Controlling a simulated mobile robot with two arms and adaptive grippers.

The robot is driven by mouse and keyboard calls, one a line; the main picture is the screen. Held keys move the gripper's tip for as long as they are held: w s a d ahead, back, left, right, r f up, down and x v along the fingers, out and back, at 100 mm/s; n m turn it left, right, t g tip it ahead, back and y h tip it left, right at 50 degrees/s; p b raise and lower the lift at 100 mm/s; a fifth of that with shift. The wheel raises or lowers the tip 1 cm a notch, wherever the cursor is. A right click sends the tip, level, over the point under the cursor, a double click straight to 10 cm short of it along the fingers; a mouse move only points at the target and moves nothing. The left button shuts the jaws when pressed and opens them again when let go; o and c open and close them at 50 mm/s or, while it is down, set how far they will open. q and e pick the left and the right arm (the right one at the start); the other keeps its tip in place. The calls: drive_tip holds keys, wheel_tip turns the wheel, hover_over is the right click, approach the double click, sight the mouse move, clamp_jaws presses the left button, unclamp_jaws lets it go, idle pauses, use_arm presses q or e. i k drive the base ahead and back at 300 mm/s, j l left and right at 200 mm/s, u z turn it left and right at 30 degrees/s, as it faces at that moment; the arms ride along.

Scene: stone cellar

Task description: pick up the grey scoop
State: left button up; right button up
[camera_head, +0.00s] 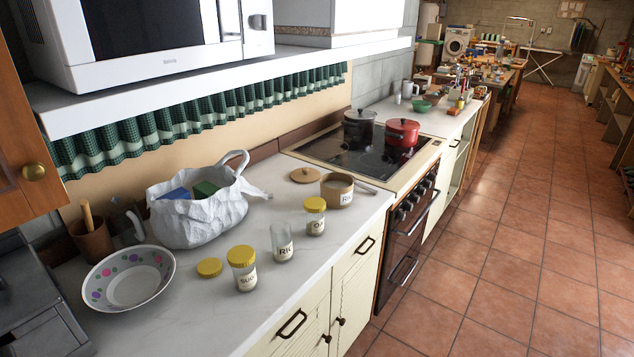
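What looks like the grey scoop shows as a thin grey handle (365,187) at the right rim of a round brown container (337,190) on the white counter. Its other end is hidden by the container, and I cannot tell whether it lies inside or behind it. The container is open and has a partly readable label. A round brown lid (305,175) lies to its left. Neither of my grippers is in view.
On the counter stand yellow-lidded jars (242,268) (315,216), an open glass jar (281,242), a loose yellow lid (209,267), a white bag (200,218) and a dotted bowl (128,277). The hob (358,159) holds two pots. Tiled floor (500,260) at right is clear.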

sight(366, 188)
drive_tip(key=i+l+u, duration=0.2)
drive_tip(key=l, duration=0.15)
drive_tip(key=i+l+u, duration=0.1)
drive_tip(key=l+u, duration=0.15)
drive_tip(key=l, duration=0.15)
drive_tip(key=i+l+u, duration=0.2)
drive_tip(key=l, duration=0.2)
drive_tip(key=l+u, duration=0.25)
drive_tip(key=l, duration=0.15)
